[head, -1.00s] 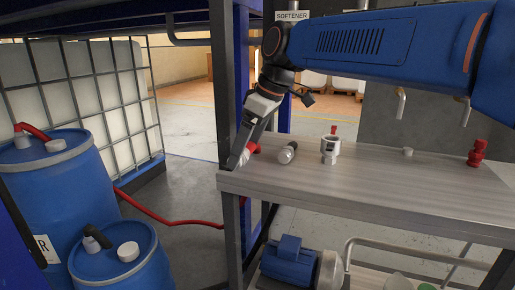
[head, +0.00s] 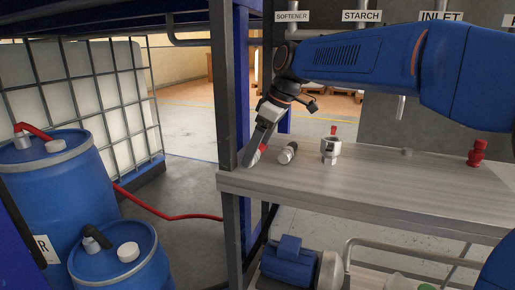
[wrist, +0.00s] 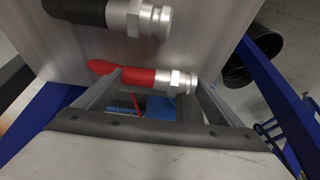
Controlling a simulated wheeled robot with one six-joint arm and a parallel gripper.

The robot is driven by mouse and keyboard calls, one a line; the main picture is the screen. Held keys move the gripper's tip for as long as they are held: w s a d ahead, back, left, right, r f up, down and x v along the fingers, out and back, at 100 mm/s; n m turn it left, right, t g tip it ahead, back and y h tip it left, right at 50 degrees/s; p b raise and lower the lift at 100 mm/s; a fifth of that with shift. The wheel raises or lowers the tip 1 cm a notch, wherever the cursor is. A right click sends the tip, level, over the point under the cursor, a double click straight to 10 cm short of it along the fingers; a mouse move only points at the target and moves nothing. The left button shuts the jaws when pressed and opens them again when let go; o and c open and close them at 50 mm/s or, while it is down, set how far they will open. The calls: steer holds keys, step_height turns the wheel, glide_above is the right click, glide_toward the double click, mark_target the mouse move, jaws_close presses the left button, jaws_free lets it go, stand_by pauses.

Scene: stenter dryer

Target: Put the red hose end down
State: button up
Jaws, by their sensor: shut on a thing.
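The red hose end (wrist: 145,78) has a red sleeve and a silver coupling. In the wrist view it lies between the fingers of my gripper (wrist: 158,80), which is shut on it. In the head view my gripper (head: 254,158) points down at the left end of the grey worktop (head: 350,185), and a little red of the hose end (head: 263,148) shows behind the fingers. The hose end is at about worktop height; I cannot tell whether it touches the top.
A black hose end with a silver coupling (head: 288,153) lies close to the right of my gripper. A silver fitting with a red top (head: 330,150) and a red fitting (head: 476,153) stand farther right. A dark post (head: 229,110) stands just left. Blue drums (head: 55,195) are at the left.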

steer(key=shift+f, duration=0.15)
steer(key=o, duration=0.9)
steer(key=shift+o, duration=0.2)
steer(key=v, duration=1.2)
steer(key=shift+a, duration=0.1)
